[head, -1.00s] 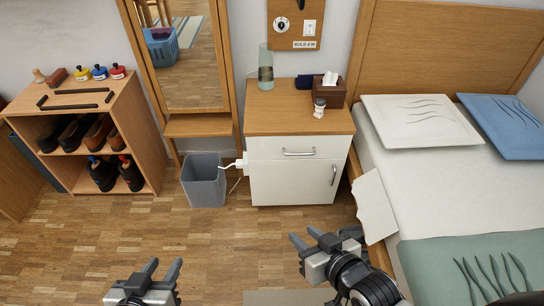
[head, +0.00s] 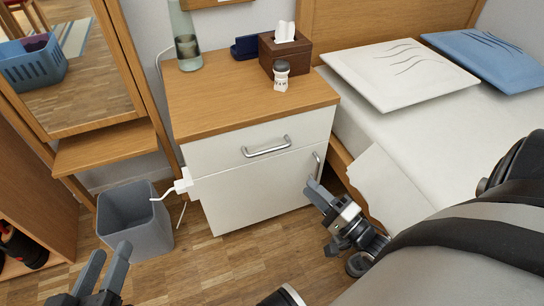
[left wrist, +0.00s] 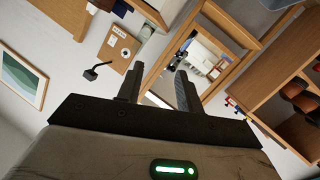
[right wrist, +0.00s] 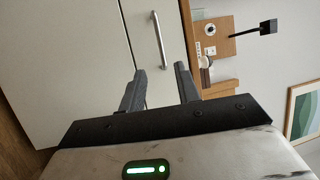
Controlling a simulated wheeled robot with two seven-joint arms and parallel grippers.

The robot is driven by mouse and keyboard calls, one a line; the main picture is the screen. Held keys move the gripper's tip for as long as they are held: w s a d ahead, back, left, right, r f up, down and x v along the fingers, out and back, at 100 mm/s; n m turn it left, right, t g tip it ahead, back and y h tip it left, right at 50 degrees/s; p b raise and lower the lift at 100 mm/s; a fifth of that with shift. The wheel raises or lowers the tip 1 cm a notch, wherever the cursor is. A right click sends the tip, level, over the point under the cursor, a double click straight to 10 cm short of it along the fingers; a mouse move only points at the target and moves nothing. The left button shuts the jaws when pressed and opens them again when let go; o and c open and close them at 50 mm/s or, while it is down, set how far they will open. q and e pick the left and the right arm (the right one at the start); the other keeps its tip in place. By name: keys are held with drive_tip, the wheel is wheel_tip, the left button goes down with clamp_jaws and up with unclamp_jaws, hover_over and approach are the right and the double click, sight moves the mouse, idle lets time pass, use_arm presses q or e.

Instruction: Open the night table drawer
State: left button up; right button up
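The night table (head: 185,113) has a wooden top and white fronts. Its drawer (head: 225,150) is shut, with a horizontal silver handle (head: 266,146). My right gripper (head: 314,190) is open and empty, low by the door's right side, below the drawer handle. In the right wrist view, the drawer handle (right wrist: 160,38) lies beyond the open fingertips, apart from them. My left gripper (head: 104,268) is open and empty at lower left, away from the night table; its fingers also show in the left wrist view (left wrist: 160,82).
A grey bin (head: 135,225) and a white plug (head: 182,184) stand at the table's left. The bed (head: 400,140) is close on the right. A tissue box (head: 284,52), small jar (head: 281,76) and glass vase (head: 187,52) stand on top. Floor in front is clear.

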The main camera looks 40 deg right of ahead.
use_arm(q)
drive_tip(key=b, duration=0.1)
drive_tip(key=r+n+h+b, duration=0.1)
drive_tip(key=shift+d+t+b, duration=0.3)
drive_tip(key=shift+t+b, duration=0.05)
drive_tip(key=shift+t, duration=0.05)
use_arm(e)
drive_tip(key=x, duration=1.3)
drive_tip(key=shift+w, duration=0.25)
drive_tip(key=shift+a+r, duration=0.1)
drive_tip(key=shift+c, duration=0.3)
clamp_jaws()
